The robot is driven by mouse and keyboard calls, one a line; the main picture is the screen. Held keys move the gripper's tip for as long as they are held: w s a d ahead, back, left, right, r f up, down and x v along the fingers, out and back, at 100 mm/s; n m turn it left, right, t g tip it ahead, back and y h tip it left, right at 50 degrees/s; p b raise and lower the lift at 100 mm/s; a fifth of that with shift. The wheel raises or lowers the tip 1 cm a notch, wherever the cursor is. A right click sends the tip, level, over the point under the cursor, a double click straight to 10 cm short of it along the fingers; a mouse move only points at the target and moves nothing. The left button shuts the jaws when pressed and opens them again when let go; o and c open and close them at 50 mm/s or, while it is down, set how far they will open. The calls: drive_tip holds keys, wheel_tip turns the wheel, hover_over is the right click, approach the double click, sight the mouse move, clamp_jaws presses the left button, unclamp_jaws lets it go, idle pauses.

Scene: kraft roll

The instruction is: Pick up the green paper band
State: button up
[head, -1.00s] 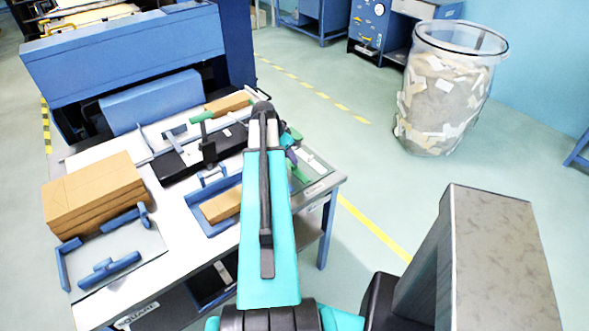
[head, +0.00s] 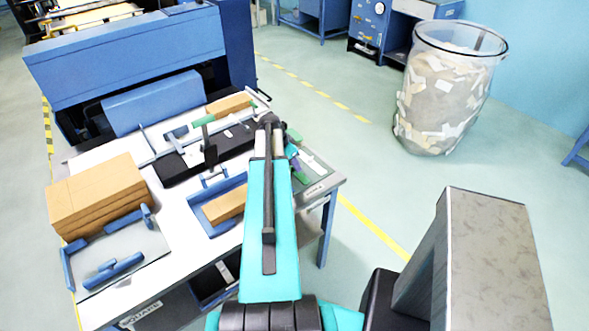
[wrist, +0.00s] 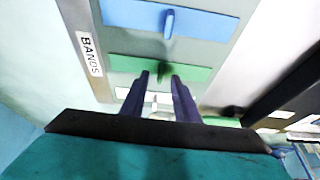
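The green paper band (wrist: 118,64) lies flat on a grey board in the wrist view, in a row with a blue band and a white band. My gripper (wrist: 160,75) is open and empty, its two dark fingers apart with their tips over the near edge of the green band. I cannot tell the height of the tips above it. In the head view my arm hides most of the gripper, and a green piece (head: 300,177) shows just right of it at the table's right end.
A blue band with a raised blue tab (wrist: 205,24) lies beyond the green one. A "BANDS" label (wrist: 89,54) is on the left edge. The table (head: 182,240) holds cardboard stacks (head: 97,197) and a blue tray (head: 195,212). A clear waste bin (head: 440,100) stands apart on the floor.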

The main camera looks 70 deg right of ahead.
drive_tip(key=shift+s+d+f, duration=0.1)
drive_tip(key=shift+f, duration=0.25)
idle(0.3)
clamp_jaws()
